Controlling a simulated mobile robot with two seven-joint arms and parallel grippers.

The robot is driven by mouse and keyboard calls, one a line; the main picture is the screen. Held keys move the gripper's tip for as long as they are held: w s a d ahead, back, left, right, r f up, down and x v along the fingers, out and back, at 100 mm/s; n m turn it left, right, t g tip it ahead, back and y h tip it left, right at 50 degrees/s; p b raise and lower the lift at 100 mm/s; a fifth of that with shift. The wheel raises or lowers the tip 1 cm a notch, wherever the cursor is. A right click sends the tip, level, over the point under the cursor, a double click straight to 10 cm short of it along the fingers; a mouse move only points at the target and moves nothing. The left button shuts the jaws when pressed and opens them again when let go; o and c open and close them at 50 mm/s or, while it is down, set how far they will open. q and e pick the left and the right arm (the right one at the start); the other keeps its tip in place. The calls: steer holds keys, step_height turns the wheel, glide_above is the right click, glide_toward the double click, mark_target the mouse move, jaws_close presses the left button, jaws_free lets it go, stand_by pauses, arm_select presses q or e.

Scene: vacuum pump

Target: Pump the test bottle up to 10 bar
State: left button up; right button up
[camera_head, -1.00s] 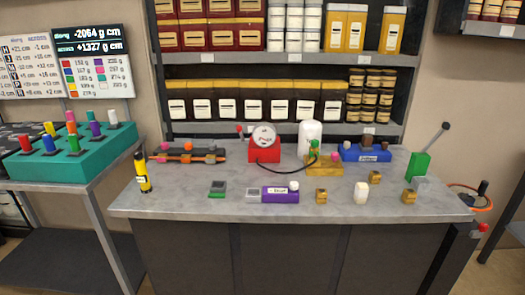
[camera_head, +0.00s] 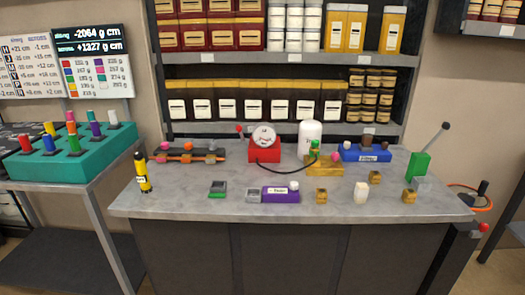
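A red box with a round white gauge (camera_head: 264,136) stands at the back middle of the grey table; its reading is too small to tell. A black hose (camera_head: 270,171) curves from near it towards a yellow block with a green top part (camera_head: 314,151). A white bottle (camera_head: 310,130) stands upright behind that yellow block; whether they are joined I cannot tell. A green block (camera_head: 418,165) with a dark, slanted lever (camera_head: 435,141) stands at the right end of the table; the lever leans up to the right. Neither of my grippers is in view.
On the table (camera_head: 165,204) are a yellow-black cylinder (camera_head: 142,173), a dark and orange rack (camera_head: 187,156), a purple block (camera_head: 282,195), a blue block (camera_head: 366,153) and several small brass-coloured cubes. A teal rack (camera_head: 78,152) stands left. Stocked shelves rise behind. The front strip is clear.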

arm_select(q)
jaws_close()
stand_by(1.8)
